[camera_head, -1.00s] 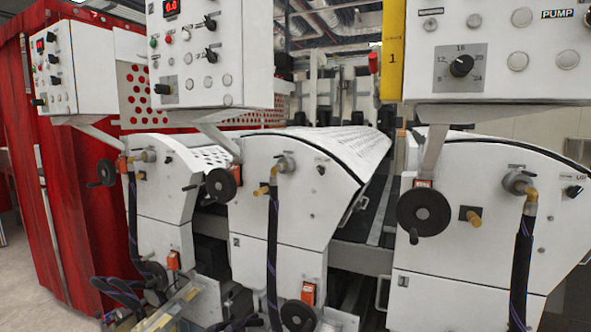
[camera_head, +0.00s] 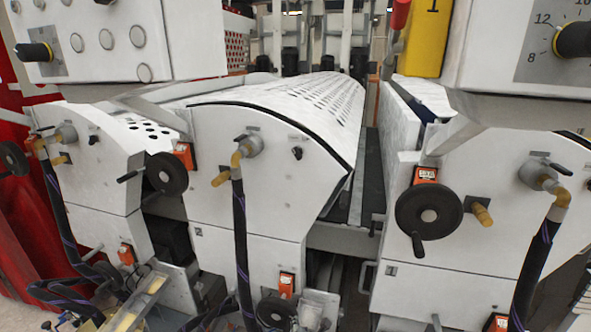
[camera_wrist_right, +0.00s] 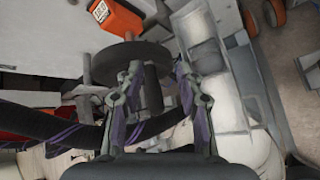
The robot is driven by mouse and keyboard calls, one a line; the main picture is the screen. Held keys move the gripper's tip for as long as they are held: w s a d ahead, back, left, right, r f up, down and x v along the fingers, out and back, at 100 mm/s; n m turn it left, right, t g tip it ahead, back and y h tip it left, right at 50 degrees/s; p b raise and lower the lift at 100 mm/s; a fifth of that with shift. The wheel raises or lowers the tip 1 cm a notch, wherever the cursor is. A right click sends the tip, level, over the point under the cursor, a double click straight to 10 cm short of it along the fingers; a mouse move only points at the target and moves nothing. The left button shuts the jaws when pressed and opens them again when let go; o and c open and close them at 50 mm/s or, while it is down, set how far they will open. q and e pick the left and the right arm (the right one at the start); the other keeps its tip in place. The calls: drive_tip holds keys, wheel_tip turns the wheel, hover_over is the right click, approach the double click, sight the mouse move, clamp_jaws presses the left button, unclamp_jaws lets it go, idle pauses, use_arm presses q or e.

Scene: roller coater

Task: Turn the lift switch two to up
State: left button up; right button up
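A small black switch (camera_head: 297,153) sits on the upper right of the middle white unit's front. A similar small black switch (camera_head: 93,139) is on the left unit. Their labels are too small to read, so which one is lift switch two cannot be told. My right gripper (camera_wrist_right: 157,74) shows in the right wrist view with its two fingers apart. The black handle (camera_wrist_right: 151,92) of a handwheel shows between or beyond the fingers; contact cannot be told.
Black handwheels (camera_head: 429,217) and dark hoses (camera_head: 242,245) stick out from the unit fronts. Control boxes (camera_head: 120,40) overhang at upper left and upper right. The right wrist view shows an orange counter (camera_wrist_right: 116,16) close to the handwheel.

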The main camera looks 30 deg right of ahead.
drive_tip(key=w+d+r+n+t+h+p, duration=0.15)
drive_tip(key=w+r+n, duration=0.25)
drive_tip(key=r, duration=0.9)
drive_tip(key=w+r+n+t+h+p, duration=0.1)
drive_tip(key=w+r+n+t+h, duration=0.2)
drive_tip(key=r, duration=0.9)
drive_tip(key=n+t+h+p, duration=0.3)
drive_tip(key=n+h, duration=0.1)
drive_tip(key=n, duration=0.4)
approach(297, 156)
drive_tip(key=shift+y, duration=0.25)
drive_tip(key=p+x, duration=0.1)
drive_tip(key=x, duration=0.3)
drive_tip(key=p+x, duration=0.2)
drive_tip(key=x, duration=0.3)
drive_tip(key=shift+r, duration=0.25)
drive_tip(key=shift+w+d, duration=0.2)
use_arm(q)
wheel_tip(297, 156, up, 10)
drive_tip(key=shift+r, duration=0.15)
use_arm(e)
clamp_jaws()
